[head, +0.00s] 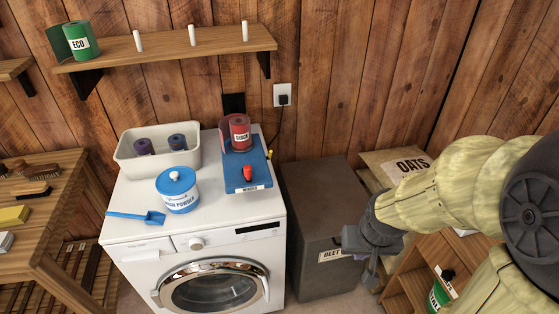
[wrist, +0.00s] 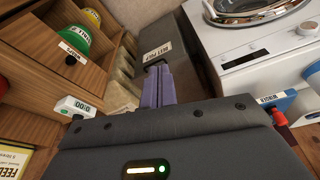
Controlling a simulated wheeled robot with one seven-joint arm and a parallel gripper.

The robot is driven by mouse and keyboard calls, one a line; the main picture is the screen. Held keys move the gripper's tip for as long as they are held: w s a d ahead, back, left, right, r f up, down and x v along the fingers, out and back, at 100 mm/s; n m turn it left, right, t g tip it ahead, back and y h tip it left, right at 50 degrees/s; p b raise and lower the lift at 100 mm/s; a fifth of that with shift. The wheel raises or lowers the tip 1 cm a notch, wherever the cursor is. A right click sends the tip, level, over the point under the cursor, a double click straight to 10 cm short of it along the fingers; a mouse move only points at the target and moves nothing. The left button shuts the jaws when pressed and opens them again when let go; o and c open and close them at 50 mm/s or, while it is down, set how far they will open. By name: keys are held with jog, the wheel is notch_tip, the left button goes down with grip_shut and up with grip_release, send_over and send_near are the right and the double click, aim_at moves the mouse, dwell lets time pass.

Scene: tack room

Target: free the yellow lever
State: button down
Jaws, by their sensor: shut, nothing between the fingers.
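A small yellow piece (head: 270,154), which looks like the yellow lever, shows at the right side of a blue device (head: 246,182) on the washing machine. The device has a red knob (head: 248,174) at its front, and a red roll (head: 240,132) stands at its back. How the lever is held cannot be made out. My gripper (head: 371,268) is in front of the dark bin, right of the washing machine and apart from the device. Its fingers (wrist: 158,88) are together and empty in the wrist view. The device's labelled front (wrist: 268,101) shows at the lower right there.
The washing machine (head: 120,226) also carries a cream tub (head: 128,168) with two dark rolls, a powder pot (head: 178,192) and a blue scoop (head: 140,217). A dark bin (head: 318,200) stands beside it. A wall shelf (head: 165,45) with pegs hangs above.

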jog(key=w+f+t, duration=0.3)
jog(key=w, duration=1.1)
jog(key=w+a+f+t+y+b, duration=0.1)
jog(key=w+a+f+t+y, duration=0.15)
jog(key=w, duration=0.55)
jog(key=w+a+f+t+y+b, duration=0.1)
jog(key=w+a+f+t+y, duration=0.2)
jog(key=w, duration=0.4)
jog(key=a+f+m+y, duration=0.1)
jog(key=y, duration=0.3)
jog(key=a+f+m+t+y, duration=0.1)
jog(key=a+y, duration=0.1)
jog(key=y, duration=0.2)
jog(key=a+f+m+t+y+b, duration=0.1)
jog(key=y, duration=0.4)
jog(key=shift+w+a+f+m, duration=0.15)
jog(key=shift+w+a+m, duration=0.05)
jog(key=shift+a+m, duration=0.15)
jog(key=shift+a, duration=0.1)
jog(key=p+x, duration=0.3)
jog(key=x, duration=1.1)
jog(key=shift+w+d, duration=0.1)
jog(key=shift+d, duration=0.15)
